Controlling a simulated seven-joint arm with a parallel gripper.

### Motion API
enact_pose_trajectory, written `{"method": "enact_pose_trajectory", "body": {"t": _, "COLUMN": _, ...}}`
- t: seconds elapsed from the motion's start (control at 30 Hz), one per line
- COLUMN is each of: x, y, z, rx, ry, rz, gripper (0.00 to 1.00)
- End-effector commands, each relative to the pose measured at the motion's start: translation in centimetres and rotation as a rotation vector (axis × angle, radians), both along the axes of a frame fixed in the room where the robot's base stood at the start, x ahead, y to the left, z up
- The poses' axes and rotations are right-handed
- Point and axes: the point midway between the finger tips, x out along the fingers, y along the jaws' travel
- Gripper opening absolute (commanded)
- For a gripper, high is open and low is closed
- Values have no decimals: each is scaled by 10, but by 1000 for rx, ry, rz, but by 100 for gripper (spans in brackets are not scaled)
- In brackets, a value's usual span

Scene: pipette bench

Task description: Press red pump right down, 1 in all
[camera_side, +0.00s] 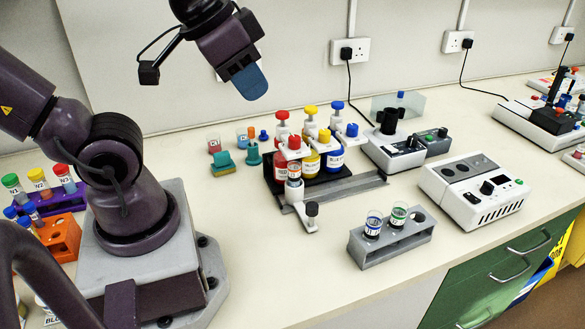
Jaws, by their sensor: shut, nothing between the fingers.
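The red pump bottle (287,163) stands upright in a black rack at the middle of the bench, at the left end of a row of three. Its red knob (282,115) stands up above a white head, at about the level of its neighbours' knobs. The yellow pump bottle (325,158) and the blue pump bottle (356,155) stand to its right. My gripper (254,84) is shut and empty, with its blue fingertips above and to the left of the red pump in the picture, apart from it.
A grey rail (340,190) runs in front of the bottles, with a small vial (294,187) near its left end. A grey tube rack (393,238) and a white device (473,190) stand to the right. A teal block (222,162) lies left of the pumps.

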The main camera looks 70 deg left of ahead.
Motion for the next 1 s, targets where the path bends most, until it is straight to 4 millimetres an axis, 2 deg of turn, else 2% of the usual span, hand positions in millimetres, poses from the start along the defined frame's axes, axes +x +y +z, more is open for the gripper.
{"method": "enact_pose_trajectory", "body": {"t": 0.13, "x": 3, "y": 18, "z": -11, "rx": -5, "ry": 58, "rz": 89, "gripper": 0}}
{"method": "enact_pose_trajectory", "body": {"t": 0.27, "x": 14, "y": 46, "z": -24, "rx": -82, "ry": 147, "rz": 260, "gripper": 0}}
{"method": "enact_pose_trajectory", "body": {"t": 0.57, "x": 51, "y": 118, "z": -51, "rx": -551, "ry": 256, "rz": 860, "gripper": 0}}
{"method": "enact_pose_trajectory", "body": {"t": 0.8, "x": 82, "y": 191, "z": -65, "rx": -1015, "ry": 208, "rz": 1344, "gripper": 0}}
{"method": "enact_pose_trajectory", "body": {"t": 0.9, "x": 97, "y": 207, "z": -60, "rx": -1167, "ry": 171, "rz": 1451, "gripper": 0}}
{"method": "enact_pose_trajectory", "body": {"t": 1.0, "x": 110, "y": 211, "z": -48, "rx": -1267, "ry": 136, "rz": 1491, "gripper": 0}}
